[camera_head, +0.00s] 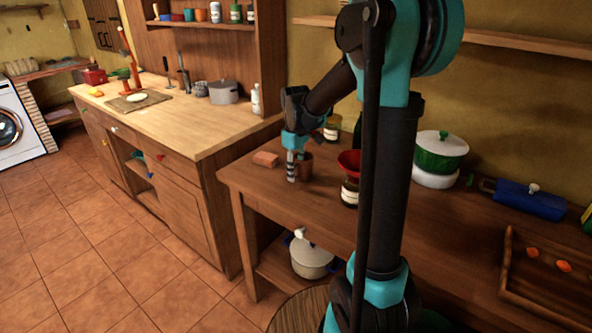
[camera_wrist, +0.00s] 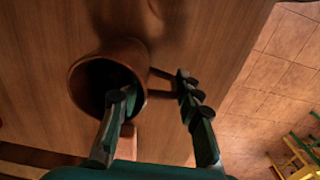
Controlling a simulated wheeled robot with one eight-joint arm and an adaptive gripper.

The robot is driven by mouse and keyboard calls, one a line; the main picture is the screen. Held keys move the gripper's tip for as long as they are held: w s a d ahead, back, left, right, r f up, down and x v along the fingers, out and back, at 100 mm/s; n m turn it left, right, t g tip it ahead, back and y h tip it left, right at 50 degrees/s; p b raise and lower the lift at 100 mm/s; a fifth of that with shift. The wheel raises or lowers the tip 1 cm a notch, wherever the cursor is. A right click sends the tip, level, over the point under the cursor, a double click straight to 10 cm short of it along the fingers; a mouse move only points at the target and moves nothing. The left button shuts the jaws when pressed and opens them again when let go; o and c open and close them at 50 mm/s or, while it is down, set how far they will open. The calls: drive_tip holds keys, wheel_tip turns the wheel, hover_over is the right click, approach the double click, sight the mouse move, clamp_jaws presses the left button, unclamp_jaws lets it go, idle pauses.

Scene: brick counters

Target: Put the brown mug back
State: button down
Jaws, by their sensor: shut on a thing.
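The brown mug (camera_head: 304,165) is on or just above the wooden counter (camera_head: 262,180) near its left end; I cannot tell whether it touches the wood. My gripper (camera_head: 292,172) points down at the mug's left side in the head view. In the wrist view, the mug (camera_wrist: 76,84) shows its round opening. One finger of my gripper (camera_wrist: 158,100) reaches into the opening and the other is outside, beside the handle (camera_wrist: 160,90). The gripper is shut on the mug at its wall or handle; the exact contact is hard to see.
A reddish block (camera_head: 265,159) lies left of the mug. A jar with a red funnel-like top (camera_head: 350,163) stands close on the right. A green-and-white pot (camera_head: 440,150) is farther right. The counter's front edge is close to the mug.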

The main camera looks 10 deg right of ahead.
drive_tip(key=shift+f, duration=0.15)
drive_tip(key=c, duration=1)
unclamp_jaws()
wheel_tip(320, 180, up, 12)
drive_tip(key=shift+f, duration=0.1)
